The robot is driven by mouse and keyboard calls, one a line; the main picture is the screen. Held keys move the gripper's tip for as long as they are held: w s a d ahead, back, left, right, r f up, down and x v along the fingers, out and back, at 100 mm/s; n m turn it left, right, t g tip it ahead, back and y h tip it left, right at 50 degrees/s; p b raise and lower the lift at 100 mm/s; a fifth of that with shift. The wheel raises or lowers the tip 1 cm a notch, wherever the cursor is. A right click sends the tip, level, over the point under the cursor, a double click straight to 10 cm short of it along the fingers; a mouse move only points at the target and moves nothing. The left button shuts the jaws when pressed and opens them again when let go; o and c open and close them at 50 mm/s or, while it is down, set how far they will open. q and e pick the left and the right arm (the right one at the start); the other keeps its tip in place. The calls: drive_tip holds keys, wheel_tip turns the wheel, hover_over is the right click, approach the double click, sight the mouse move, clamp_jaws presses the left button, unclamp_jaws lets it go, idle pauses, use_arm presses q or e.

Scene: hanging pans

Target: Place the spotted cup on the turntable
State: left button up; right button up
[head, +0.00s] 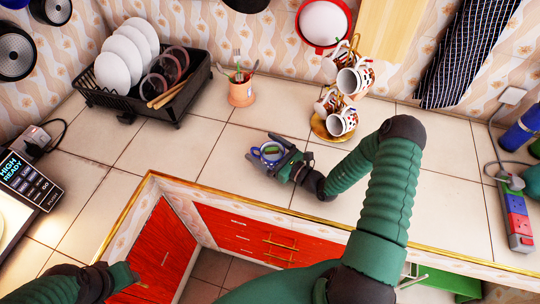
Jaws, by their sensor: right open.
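My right gripper (270,154) is low over the tiled counter, near its front edge, with its jaws open around a small cup with a blue rim (258,154). The jaws partly hide this cup, and I cannot tell whether it is spotted or touched by them. White mugs with brown and red markings (350,81) hang one above another on a stand at the back. A lower mug (342,122) is over a round gold plate (319,129), which may be the turntable. My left gripper (122,276) is at the bottom left, below the counter edge; its jaws are unclear.
A black dish rack (140,98) with plates stands at the back left, beside an orange utensil pot (241,92). A power strip (517,218) lies at the right. Pans hang on the wall. The counter left of my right gripper is clear.

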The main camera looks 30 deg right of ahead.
drive_tip(key=shift+w, duration=0.2)
drive_tip(key=shift+s, duration=0.1)
drive_tip(key=c, duration=2)
drive_tip(key=shift+r, duration=0.2)
